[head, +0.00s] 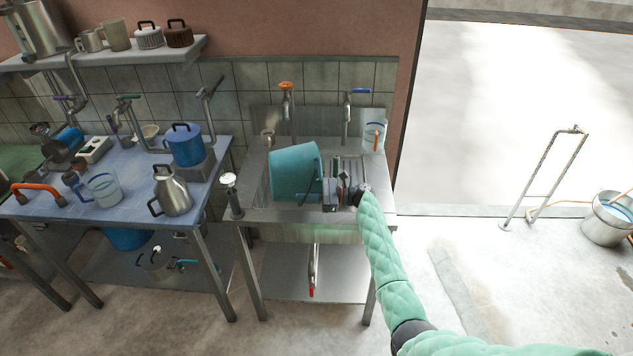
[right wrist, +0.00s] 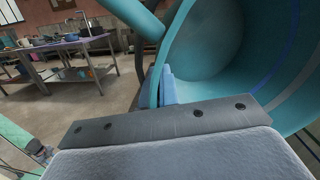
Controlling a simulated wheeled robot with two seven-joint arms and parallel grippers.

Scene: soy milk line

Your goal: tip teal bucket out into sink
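The teal bucket (head: 293,172) is tilted far over on its side above the sink (head: 270,216), its mouth toward the right in the head view. My right gripper (head: 338,192) is at the bucket's rim on the near right side. The right wrist view looks into the bucket (right wrist: 222,60); its wall is bare where visible, with a blue line around it. There the rim runs down between my right gripper's fingers (right wrist: 165,88), which seem closed on it. The basin under the bucket is partly hidden. My left gripper is not in view.
An orange-handled tap (head: 287,98) and a blue-handled tap (head: 350,105) rise behind the sink. A clear jug (head: 373,136) stands at its back right corner. A blue-topped table (head: 125,205) with kettle and pots is to the left.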

